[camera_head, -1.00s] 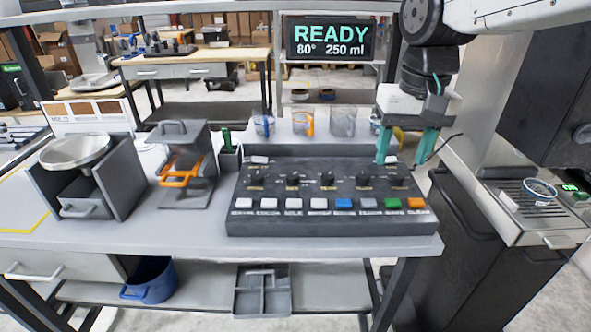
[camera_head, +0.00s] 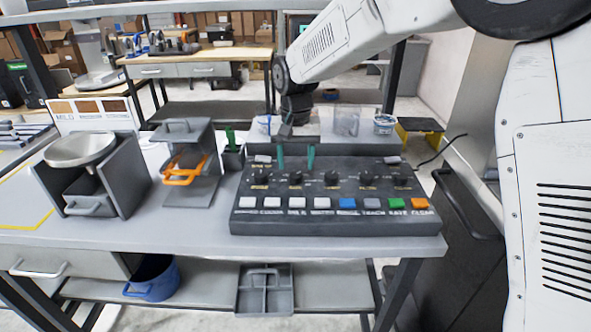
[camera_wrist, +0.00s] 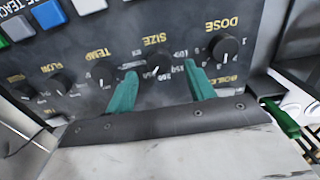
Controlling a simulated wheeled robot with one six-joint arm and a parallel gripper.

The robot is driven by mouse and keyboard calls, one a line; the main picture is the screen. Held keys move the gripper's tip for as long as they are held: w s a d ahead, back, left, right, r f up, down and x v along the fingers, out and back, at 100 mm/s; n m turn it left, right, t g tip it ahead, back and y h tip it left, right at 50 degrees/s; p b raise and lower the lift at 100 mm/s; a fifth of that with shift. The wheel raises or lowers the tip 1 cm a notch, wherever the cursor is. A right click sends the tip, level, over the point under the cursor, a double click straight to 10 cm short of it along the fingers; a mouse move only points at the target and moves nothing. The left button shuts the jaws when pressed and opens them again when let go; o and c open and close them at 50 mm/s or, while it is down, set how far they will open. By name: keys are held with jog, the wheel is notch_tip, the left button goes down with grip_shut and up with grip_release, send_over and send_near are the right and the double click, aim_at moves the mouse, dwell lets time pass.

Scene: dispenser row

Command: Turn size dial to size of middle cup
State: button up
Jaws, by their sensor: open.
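The control panel (camera_head: 335,200) carries a row of black dials. The size dial (camera_wrist: 158,62), labelled SIZE, sits between the dose dial and the temp dial; in the head view it is the second dial (camera_head: 295,179) from the left. My gripper (camera_wrist: 161,72) is open, its green fingers on either side of the size dial with gaps; contact is not visible. It also shows in the head view (camera_head: 296,160) over the panel's back left. Behind the panel stand a blue-marked cup (camera_head: 264,125), a clear cup (camera_head: 346,122) and a white-and-blue cup (camera_head: 383,124). My arm hides the space between.
The dose dial (camera_wrist: 225,45) is close beside one finger, the temp dial (camera_wrist: 100,72) beside the other. Coloured buttons (camera_head: 347,202) line the panel's front. A grey stand with an orange part (camera_head: 185,172) and a scale-like bowl (camera_head: 80,150) stand left.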

aim_at(296, 174)
jog(key=shift+f, duration=1.6)
jog(key=c, duration=1)
